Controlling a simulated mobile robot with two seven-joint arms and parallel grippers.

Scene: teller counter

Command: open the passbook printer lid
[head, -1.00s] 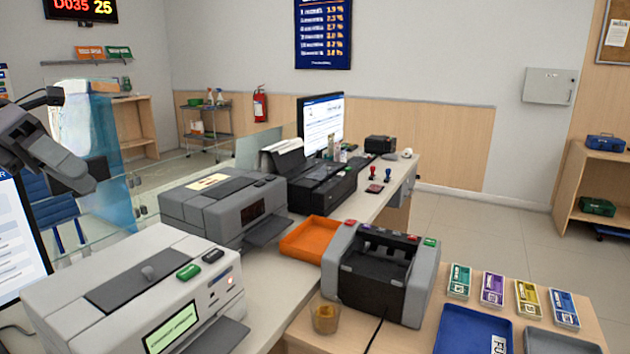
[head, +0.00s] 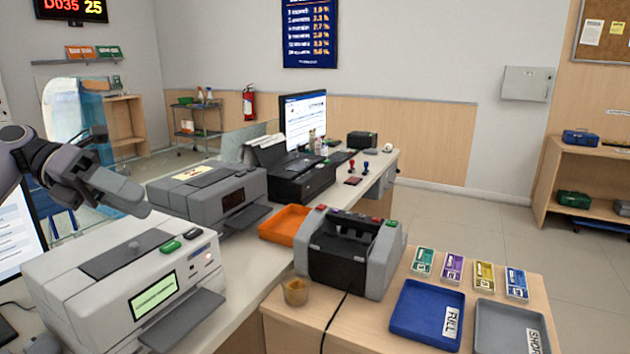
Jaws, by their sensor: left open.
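The near light-grey machine (head: 95,295), which I take for the passbook printer, stands on the counter at the lower left. It has a lit green display, a green and a black button, and a front tray. My left gripper (head: 126,172) is open and empty, above the machine's back edge and apart from the lid. It hangs up and to the left of the knob. My right gripper is not in view.
A second grey printer (head: 215,192) stands just behind. An orange tray (head: 284,224), a banknote counter (head: 350,255) and a small amber cup (head: 296,291) are to the right. A monitor (head: 20,220) stands at the left edge, close to my left arm.

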